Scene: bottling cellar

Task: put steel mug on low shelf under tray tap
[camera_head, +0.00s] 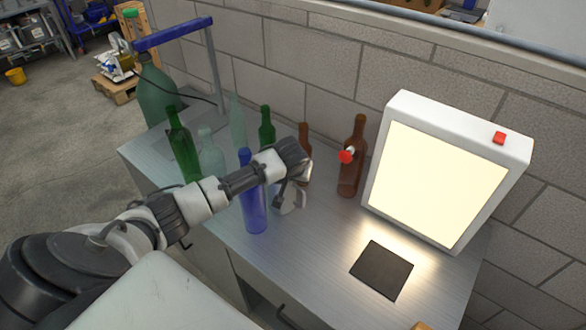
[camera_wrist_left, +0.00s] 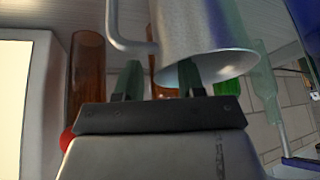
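The steel mug (camera_head: 291,199) is on the metal bench, partly hidden by my left gripper. In the left wrist view the mug (camera_wrist_left: 190,35) fills the upper middle, its rim and handle facing the fingers. My left gripper (camera_head: 287,188) is right above the mug in the head view. In the left wrist view its two fingers (camera_wrist_left: 160,80) are apart, one near the handle and one overlapping the rim. I cannot tell whether they touch it. I cannot make out the low shelf or a tray tap. My right gripper is not in view.
A blue bottle (camera_head: 253,195) stands close left of the mug. Green bottles (camera_head: 183,146) stand further left, brown bottles (camera_head: 351,165) behind right. A red knob (camera_head: 346,156) is near them. A lit white panel (camera_head: 436,185) and dark mat (camera_head: 381,270) are at right. A large green demijohn (camera_head: 157,92) stands far left.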

